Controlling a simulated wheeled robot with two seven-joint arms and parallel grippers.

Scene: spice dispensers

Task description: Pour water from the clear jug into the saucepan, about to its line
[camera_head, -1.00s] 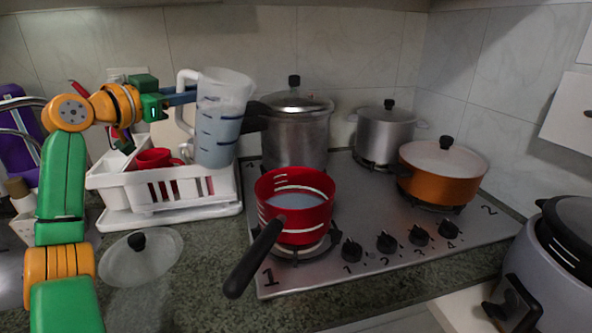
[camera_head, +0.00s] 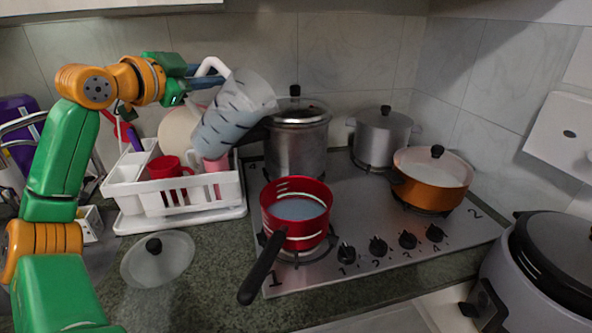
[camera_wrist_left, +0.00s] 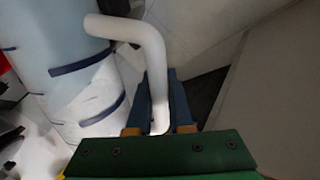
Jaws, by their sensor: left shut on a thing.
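The clear jug (camera_head: 236,110) is held in the air above the dish rack, tilted to the right, with water inside and dark level marks on its wall. My left gripper (camera_head: 208,78) is shut on its white handle; in the left wrist view the fingers (camera_wrist_left: 160,105) hold the handle beside the jug wall (camera_wrist_left: 75,75). The red saucepan (camera_head: 297,232) stands on the front left burner, its black handle toward the front. Whitish liquid and pale lines show inside it. The jug is above and left of the saucepan, and no stream shows. My right gripper is not in view.
A white dish rack (camera_head: 225,190) with a red mug (camera_head: 167,168) stands below the jug. A tall pressure cooker (camera_head: 297,140) is close behind the saucepan. A steel pot (camera_head: 381,138) and an orange pan (camera_head: 433,180) occupy other burners. A glass lid (camera_head: 158,262) lies on the counter.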

